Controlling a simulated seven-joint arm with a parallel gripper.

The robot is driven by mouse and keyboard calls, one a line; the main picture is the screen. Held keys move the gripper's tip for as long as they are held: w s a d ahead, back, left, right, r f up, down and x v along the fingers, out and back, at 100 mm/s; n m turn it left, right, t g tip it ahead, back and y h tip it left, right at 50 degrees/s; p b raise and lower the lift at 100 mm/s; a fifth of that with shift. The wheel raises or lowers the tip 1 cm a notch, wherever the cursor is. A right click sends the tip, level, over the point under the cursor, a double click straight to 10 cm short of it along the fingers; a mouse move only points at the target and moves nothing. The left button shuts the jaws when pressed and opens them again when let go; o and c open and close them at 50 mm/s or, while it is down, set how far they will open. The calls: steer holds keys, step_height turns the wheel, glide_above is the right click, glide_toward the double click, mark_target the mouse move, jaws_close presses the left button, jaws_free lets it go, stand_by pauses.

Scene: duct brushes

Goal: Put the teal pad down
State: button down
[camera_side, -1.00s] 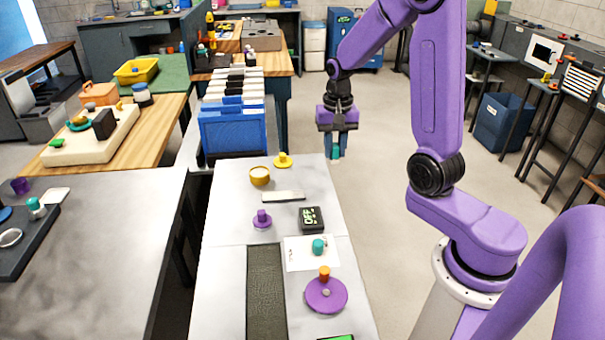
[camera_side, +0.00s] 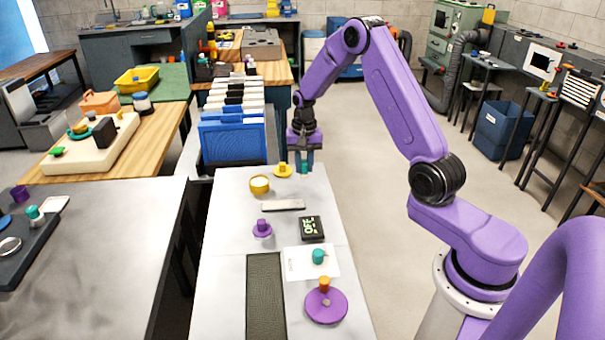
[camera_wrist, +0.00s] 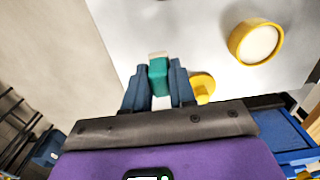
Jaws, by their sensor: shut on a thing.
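The teal pad (camera_side: 304,168) is in my gripper (camera_side: 304,160), at the far right corner of the light grey bench (camera_side: 225,215). In the wrist view the teal pad (camera_wrist: 158,80) sits between the two blue-grey fingers of my gripper (camera_wrist: 158,86), with a pale end showing beyond it. My gripper is shut on it. The pad appears above the bench surface; I cannot tell the exact gap. Another teal-knobbed piece (camera_side: 318,257) stands on a white sheet (camera_side: 298,266) nearer the camera.
A pale bar (camera_side: 283,205), a black OFF display (camera_side: 312,228), purple pieces (camera_side: 262,229) and a dark mat (camera_side: 265,295) lie nearer. A blue file rack (camera_side: 232,142) adjoins the far end.

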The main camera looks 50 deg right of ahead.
mark_target(303, 173)
steer(key=shift+w+d+f, duration=0.1)
steer(key=shift+w+f, duration=0.25)
steer(key=shift+f, duration=1.6)
steer(key=shift+f, duration=0.15)
steer(key=c, duration=0.9)
jaws_free()
